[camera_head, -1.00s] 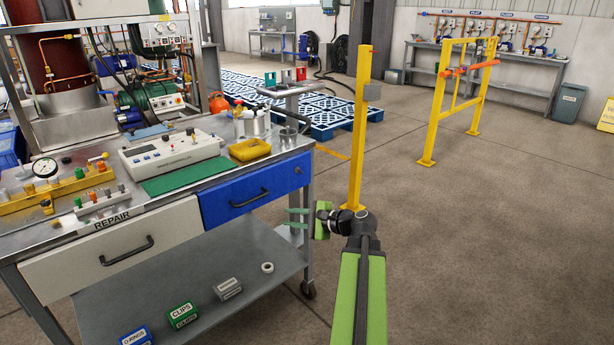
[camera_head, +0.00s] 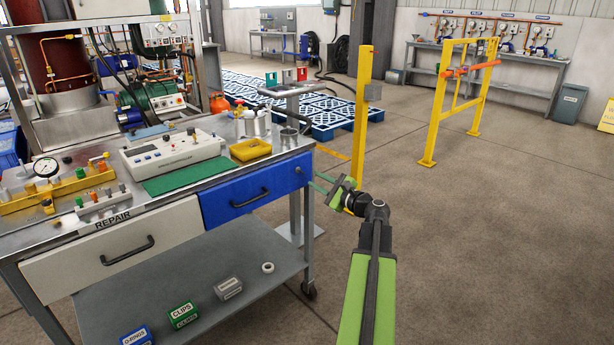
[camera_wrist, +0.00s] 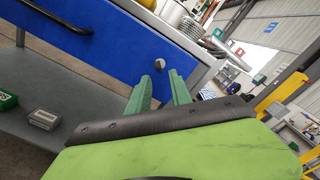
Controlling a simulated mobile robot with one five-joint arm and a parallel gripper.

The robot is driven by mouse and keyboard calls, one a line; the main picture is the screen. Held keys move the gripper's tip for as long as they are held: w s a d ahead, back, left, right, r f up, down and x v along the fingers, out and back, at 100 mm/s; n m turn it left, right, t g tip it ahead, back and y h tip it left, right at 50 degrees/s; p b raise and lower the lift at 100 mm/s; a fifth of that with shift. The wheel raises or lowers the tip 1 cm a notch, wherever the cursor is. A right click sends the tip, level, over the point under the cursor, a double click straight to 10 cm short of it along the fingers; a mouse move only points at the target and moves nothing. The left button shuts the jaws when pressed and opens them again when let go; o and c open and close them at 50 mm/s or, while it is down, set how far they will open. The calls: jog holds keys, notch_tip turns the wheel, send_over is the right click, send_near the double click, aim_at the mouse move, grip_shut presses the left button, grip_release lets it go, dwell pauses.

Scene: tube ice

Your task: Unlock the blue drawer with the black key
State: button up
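The blue drawer (camera_head: 222,207) is shut in the bench's right front, with a black bar handle. It also shows in the wrist view (camera_wrist: 112,72). A small round silver lock (camera_head: 298,171) sits near its upper right corner. In the wrist view the lock (camera_wrist: 158,65) has a dark part whose shape I cannot make out. My gripper (camera_head: 316,181) points at the drawer front near the lock. In the wrist view my gripper's (camera_wrist: 160,79) two green fingers are apart, with nothing visible between them. I cannot make out the black key.
A white drawer (camera_head: 70,268) is left of the blue one. A lower shelf (camera_head: 235,252) holds several small boxes. A yellow post (camera_head: 360,105) stands behind my gripper. A yellow tray (camera_head: 240,156) sits on the bench top.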

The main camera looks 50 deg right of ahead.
aim_at(306, 175)
jog(key=w, duration=0.5)
jog(key=shift+w+d, duration=0.25)
jog(key=shift+w, duration=0.15)
jog(key=shift+c, duration=0.3)
grip_shut()
jog(key=shift+a, duration=0.1)
dwell(0.5)
